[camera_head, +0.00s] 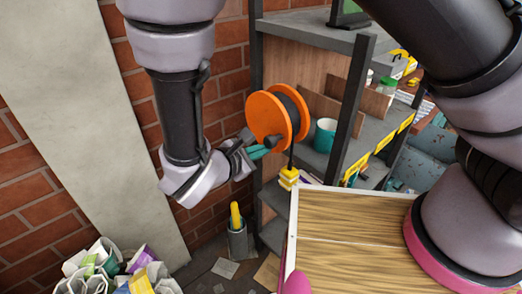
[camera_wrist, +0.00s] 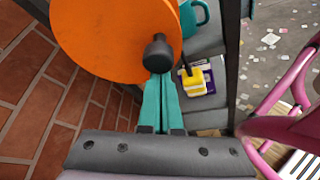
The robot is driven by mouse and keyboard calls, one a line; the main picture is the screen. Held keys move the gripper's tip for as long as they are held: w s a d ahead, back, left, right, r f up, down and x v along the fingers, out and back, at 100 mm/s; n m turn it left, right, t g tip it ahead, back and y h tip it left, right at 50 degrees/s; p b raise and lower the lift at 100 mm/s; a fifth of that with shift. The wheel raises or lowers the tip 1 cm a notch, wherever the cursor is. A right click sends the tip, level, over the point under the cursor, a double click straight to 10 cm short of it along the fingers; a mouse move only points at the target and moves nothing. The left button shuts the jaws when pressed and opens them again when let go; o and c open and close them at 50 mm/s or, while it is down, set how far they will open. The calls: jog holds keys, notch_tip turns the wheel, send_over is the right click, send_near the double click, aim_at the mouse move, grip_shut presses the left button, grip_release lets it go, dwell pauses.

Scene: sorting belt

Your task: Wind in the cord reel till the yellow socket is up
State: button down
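The cord reel (camera_head: 268,116) has two orange discs with dark cord wound between them. It is mounted by the shelf, and one orange disc (camera_wrist: 105,35) fills the upper left of the wrist view. A dark crank knob (camera_wrist: 157,50) sticks out from the disc. The teal fingers of my gripper (camera_wrist: 158,78) are close together, their tips at the knob; they appear shut on it. In the head view, my gripper (camera_head: 259,152) is at the reel's lower front. The yellow socket (camera_head: 288,176) hangs on a short dark cord below the reel; it also shows in the wrist view (camera_wrist: 196,83).
A grey shelf unit (camera_head: 320,38) with dark posts stands behind, holding a teal mug (camera_head: 325,134). A brick wall (camera_head: 228,85) is at the left. A wooden tabletop (camera_head: 350,235) lies at front right. A grey pot (camera_head: 237,240) with something yellow stands below.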

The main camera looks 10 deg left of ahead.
dwell(0.4)
jog(key=s+a, duration=0.6)
jog(key=s, duration=0.1)
jog(key=shift+s+r, duration=0.15)
jog(key=shift+s, duration=0.1)
